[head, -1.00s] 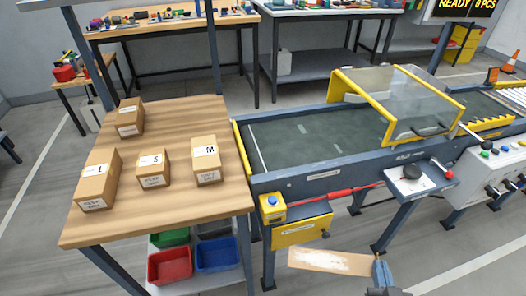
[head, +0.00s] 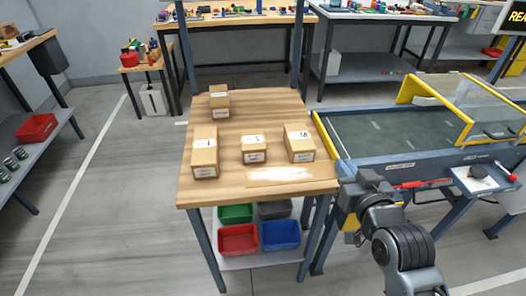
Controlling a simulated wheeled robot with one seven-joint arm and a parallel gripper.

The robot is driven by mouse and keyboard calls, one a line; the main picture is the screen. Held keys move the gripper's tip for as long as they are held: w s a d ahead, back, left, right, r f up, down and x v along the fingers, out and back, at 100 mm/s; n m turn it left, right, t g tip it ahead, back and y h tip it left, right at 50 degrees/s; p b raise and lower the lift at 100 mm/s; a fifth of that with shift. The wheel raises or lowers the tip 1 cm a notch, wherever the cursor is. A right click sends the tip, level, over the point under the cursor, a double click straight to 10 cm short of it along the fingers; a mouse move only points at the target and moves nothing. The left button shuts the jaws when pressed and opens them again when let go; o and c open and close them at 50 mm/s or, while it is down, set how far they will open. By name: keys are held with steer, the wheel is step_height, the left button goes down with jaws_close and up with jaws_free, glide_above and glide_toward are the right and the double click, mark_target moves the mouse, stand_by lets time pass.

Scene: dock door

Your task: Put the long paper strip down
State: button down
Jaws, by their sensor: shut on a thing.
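The long paper strip (head: 280,175) is pale tan with a ragged white patch. In the head view it lies across the front right part of the wooden table (head: 222,184), in front of the boxes. Its tan ends blend into the wood. I cannot tell whether it touches the tabletop or is just above it. My gripper (head: 342,190) is at the table's front right corner, shut on the strip's right end. The fingertips are small and partly hidden by the wrist.
Several cardboard boxes stand on the table, including the S box (head: 254,150) and the M box (head: 299,144). The conveyor (head: 385,132) is close on the right. A red bin (head: 238,240) and a blue bin (head: 281,235) sit below. The table's front left is clear.

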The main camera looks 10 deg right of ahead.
steer(key=w+a+f, duration=0.2)
steer(key=w, duration=0.1)
steer(key=w+a+f, duration=0.2)
steer(key=w, duration=0.1)
steer(key=w+a+f, duration=0.2)
steer(key=w, duration=0.1)
steer(key=shift+w+a+f, duration=0.2)
steer(key=shift+a+f, duration=0.05)
steer(key=shift+f, duration=0.1)
steer(key=shift+f+b, duration=0.4)
steer(key=shift+f, duration=1.55)
steer(key=shift+f, duration=0.1)
steer(key=shift+f, duration=0.1)
steer(key=c, duration=1.3)
jaws_free()
steer(key=shift+r, duration=0.25)
steer(key=s+r+b, duration=0.1)
steer(key=s+r, duration=0.1)
steer(key=s, duration=0.9)
steer(key=shift+s+r, duration=0.15)
steer(key=shift+s, duration=0.25)
